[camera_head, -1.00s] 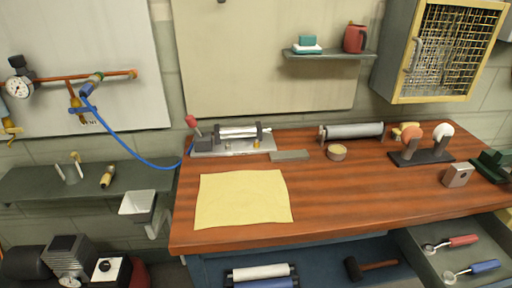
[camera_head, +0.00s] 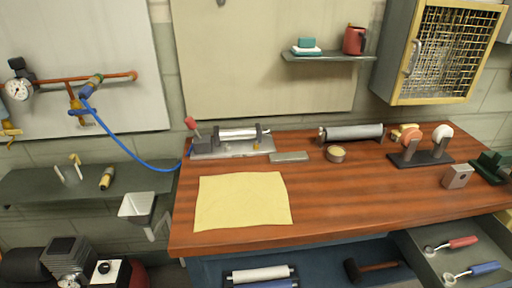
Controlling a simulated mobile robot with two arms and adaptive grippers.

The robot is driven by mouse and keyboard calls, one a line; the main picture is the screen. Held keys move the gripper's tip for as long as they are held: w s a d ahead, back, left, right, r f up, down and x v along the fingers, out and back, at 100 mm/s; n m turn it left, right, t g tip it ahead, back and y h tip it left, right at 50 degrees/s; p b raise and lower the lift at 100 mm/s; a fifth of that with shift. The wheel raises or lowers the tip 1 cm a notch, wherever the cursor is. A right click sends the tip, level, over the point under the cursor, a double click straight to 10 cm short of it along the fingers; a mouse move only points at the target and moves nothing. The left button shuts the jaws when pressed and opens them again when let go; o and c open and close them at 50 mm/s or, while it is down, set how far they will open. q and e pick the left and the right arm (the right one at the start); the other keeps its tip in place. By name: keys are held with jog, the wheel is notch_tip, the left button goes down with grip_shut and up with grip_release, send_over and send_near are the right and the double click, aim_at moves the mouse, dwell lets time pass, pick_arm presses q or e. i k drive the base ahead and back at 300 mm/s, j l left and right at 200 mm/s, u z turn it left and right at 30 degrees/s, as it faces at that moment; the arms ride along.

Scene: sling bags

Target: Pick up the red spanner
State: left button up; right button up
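The red spanner (camera_head: 462,242) lies in the open grey drawer at the lower right, its red handle to the right and its round metal head to the left. A similar spanner with a blue handle (camera_head: 484,268) lies just in front of it in the same drawer (camera_head: 418,250). Neither of my grippers is in view.
The wooden workbench (camera_head: 345,205) stands above the drawer and carries a yellow cloth (camera_head: 242,200), a grinder (camera_head: 420,150) and a small metal block (camera_head: 457,176). A mallet (camera_head: 372,268) lies on the lower shelf left of the drawer. A mesh cabinet (camera_head: 450,50) hangs at the upper right.

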aim_at(469, 241)
jog(key=z, duration=1.05)
